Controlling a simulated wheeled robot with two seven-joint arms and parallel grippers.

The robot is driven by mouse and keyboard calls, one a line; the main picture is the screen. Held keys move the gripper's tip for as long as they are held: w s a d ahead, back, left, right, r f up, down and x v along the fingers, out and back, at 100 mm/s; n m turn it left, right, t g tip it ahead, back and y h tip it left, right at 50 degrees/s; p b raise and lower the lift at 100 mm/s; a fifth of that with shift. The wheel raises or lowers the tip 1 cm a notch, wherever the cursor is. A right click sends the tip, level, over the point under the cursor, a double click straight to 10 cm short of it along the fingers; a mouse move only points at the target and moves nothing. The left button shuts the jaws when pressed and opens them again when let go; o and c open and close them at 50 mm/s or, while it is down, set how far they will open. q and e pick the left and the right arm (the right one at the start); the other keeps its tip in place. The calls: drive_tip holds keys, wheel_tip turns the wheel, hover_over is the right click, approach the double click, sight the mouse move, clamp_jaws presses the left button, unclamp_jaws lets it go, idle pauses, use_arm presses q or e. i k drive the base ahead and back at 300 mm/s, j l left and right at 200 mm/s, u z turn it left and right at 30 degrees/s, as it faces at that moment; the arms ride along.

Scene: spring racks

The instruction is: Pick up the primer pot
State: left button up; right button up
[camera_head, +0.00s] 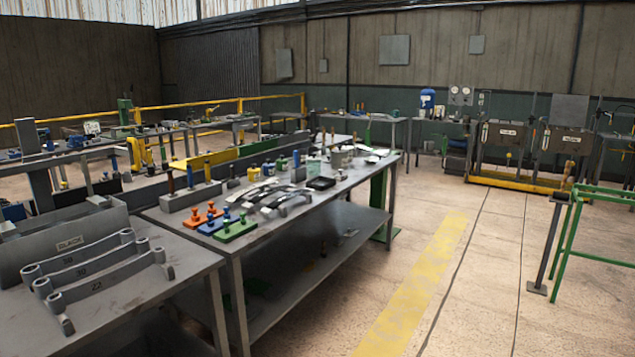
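No pot in the head view carries a label I can read, so I cannot tell which one is the primer pot. Several small containers stand toward the back of the long grey workbench (237,248). Among them are a yellowish pot (254,174), a blue pot (282,165), a pale container (313,166) and a grey pot (338,160). A black tray (321,183) lies in front of them. Neither of my grippers is in view.
Orange, blue and green peg blocks (234,231) and curved grey leaf springs (285,204) lie on the workbench. A nearer table holds a numbered spring rack (95,272). Open floor with a yellow stripe (415,280) lies to the right, before a green frame (567,230).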

sight(300, 152)
drive_tip(key=i+l+z, duration=0.5)
drive_tip(key=i+z, duration=0.2)
drive_tip(key=i, duration=0.25)
drive_tip(key=i+z, duration=0.35)
drive_tip(key=i, duration=1.05)
drive_tip(key=i+l, duration=0.1)
drive_tip(key=i, duration=1.3)
drive_tip(key=i+u, duration=0.25)
drive_tip(key=i, duration=0.2)
drive_tip(key=i+l+u, duration=0.25)
drive_tip(key=i, duration=0.15)
drive_tip(key=i+l+u, duration=0.25)
drive_tip(key=i, duration=0.15)
drive_tip(key=i+j, duration=0.05)
drive_tip(key=j, duration=0.05)
